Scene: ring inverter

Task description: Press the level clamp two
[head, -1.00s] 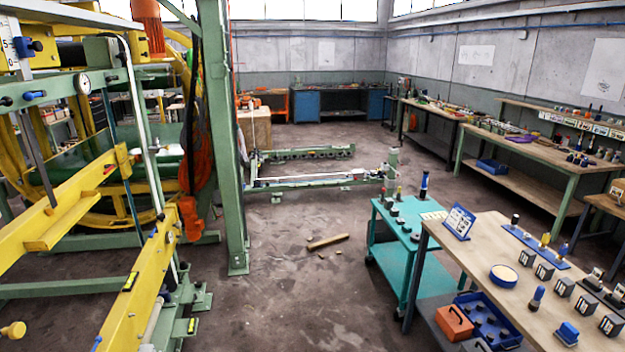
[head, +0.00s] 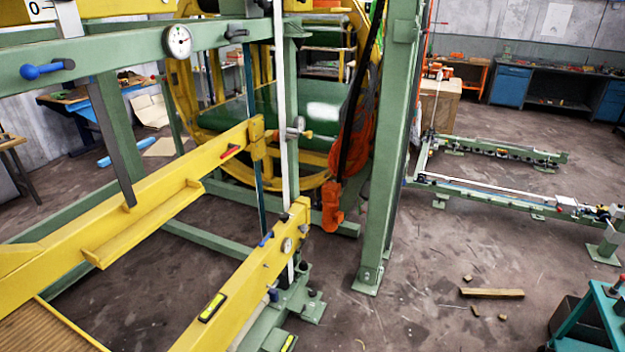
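No label marks which part is level clamp two. A green-yellow spirit level (head: 212,307) lies on the lower yellow beam (head: 240,290). A second level (head: 288,343) shows at the bottom edge. Small blue handles sit on that beam's side, one near the top (head: 266,239) and one lower (head: 272,292). A small dial (head: 287,245) is beside them. A red handle (head: 229,152) lies on the upper yellow beam (head: 150,195). A blue-handled lever (head: 47,70) and a round gauge (head: 178,41) are on the green crossbar. Neither of my grippers is in view.
A green post (head: 385,170) stands right of the machine, with an orange hoist part (head: 333,205) hanging beside it. A wooden block (head: 491,293) and scraps lie on the floor. A teal cart (head: 597,315) is at bottom right. The floor between post and cart is mostly open.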

